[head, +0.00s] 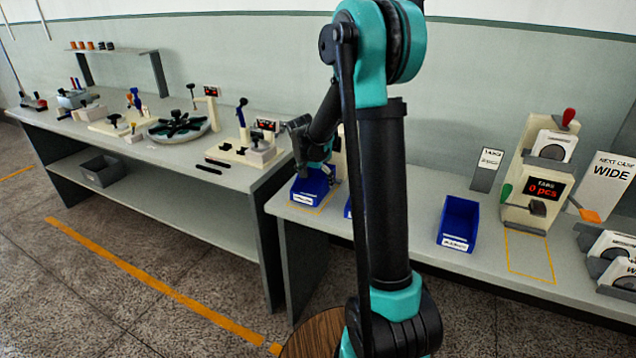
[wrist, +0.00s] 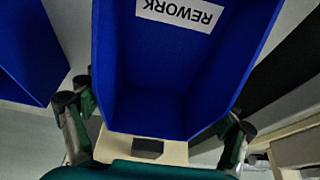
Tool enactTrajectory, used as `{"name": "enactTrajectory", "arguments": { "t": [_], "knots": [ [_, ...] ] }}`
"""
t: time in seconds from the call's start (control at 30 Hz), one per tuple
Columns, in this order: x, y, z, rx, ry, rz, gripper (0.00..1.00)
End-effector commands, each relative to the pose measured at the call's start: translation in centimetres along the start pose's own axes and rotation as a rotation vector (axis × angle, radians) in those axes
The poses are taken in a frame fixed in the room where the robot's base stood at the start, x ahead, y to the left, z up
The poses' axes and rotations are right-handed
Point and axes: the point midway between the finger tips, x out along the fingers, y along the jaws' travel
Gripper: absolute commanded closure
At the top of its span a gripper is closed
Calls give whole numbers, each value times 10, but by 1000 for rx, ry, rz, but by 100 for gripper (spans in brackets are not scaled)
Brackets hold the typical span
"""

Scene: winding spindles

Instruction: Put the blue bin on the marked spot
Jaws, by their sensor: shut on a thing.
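My gripper (head: 317,168) is shut on a blue bin (head: 309,187) at the near end of the right-hand bench. In the wrist view this blue bin (wrist: 160,75) fills the middle between the fingers (wrist: 155,122) and carries a white label reading REWORK. Its inside looks empty. An orange outline shows around its foot in the head view; I cannot tell whether the bin touches the bench. Another marked orange outline (head: 530,256) lies bare on the bench in front of the TABS counter. A second blue bin (head: 458,222) stands left of that outline.
Another blue bin (head: 347,208) is mostly hidden behind my arm; a neighbouring blue bin (wrist: 30,50) shows at the wrist view's left. The TABS counter stand (head: 540,180) and a WIDE sign (head: 606,184) stand at right. The left bench (head: 200,165) holds several devices.

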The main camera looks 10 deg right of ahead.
Motion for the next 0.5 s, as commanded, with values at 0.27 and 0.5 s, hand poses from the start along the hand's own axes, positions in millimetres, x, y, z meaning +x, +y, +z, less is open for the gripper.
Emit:
{"name": "enactTrajectory", "arguments": {
  "t": [0.27,0.5],
  "knots": [
    [19,0,-6,1,0,-1,45],
    [20,0,-6,1,0,0,45]
  ]
}}
